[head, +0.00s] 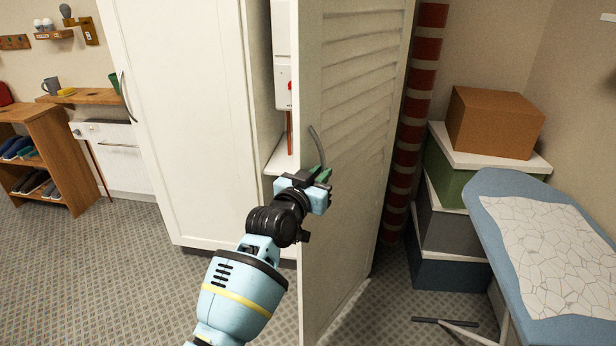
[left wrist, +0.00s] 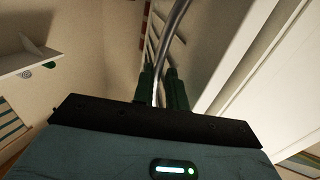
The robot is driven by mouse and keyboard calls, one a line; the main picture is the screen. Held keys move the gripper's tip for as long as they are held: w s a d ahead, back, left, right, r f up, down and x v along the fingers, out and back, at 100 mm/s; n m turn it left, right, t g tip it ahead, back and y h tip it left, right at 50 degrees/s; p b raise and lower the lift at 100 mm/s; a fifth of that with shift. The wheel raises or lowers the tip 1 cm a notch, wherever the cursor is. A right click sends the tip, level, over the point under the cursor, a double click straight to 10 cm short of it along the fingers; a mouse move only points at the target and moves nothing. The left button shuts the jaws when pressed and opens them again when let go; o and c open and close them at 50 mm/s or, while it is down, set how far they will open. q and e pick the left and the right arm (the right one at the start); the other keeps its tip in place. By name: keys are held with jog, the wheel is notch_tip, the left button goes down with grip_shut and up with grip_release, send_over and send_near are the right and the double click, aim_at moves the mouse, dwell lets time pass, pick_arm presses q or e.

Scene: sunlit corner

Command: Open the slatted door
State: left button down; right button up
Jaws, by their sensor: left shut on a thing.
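The slatted door (head: 350,100) is white with louvres in its upper part. It stands swung open, its free edge toward me, and part of the cabinet interior shows to its left. A curved metal handle (head: 317,146) is on the door. My left gripper (head: 322,174) is at the handle's lower end. In the left wrist view the handle (left wrist: 172,40) runs down between the two green fingers (left wrist: 162,88), which are shut on it. My right gripper is not in view.
A plain white cabinet door (head: 185,110) is shut to the left. Stacked boxes (head: 455,210) with a cardboard box (head: 492,122) on top and an ironing board (head: 545,240) stand to the right of the slatted door. A striped red pole (head: 415,100) rises behind it. Patterned floor (head: 120,270) is clear at left.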

pick_arm(q)
jog(key=shift+s+d+r, duration=0.15)
jog(key=shift+d+r, duration=0.15)
jog(key=c, duration=1.8)
grip_release()
jog(key=o, duration=0.4)
jog(key=shift+d+f, duration=0.1)
jog(key=shift+f, duration=0.1)
jog(key=shift+a, duration=0.2)
jog(key=v, duration=0.7)
jog(key=shift+s+p, duration=0.25)
jog(key=shift+p, duration=0.2)
jog(key=shift+c, duration=0.3)
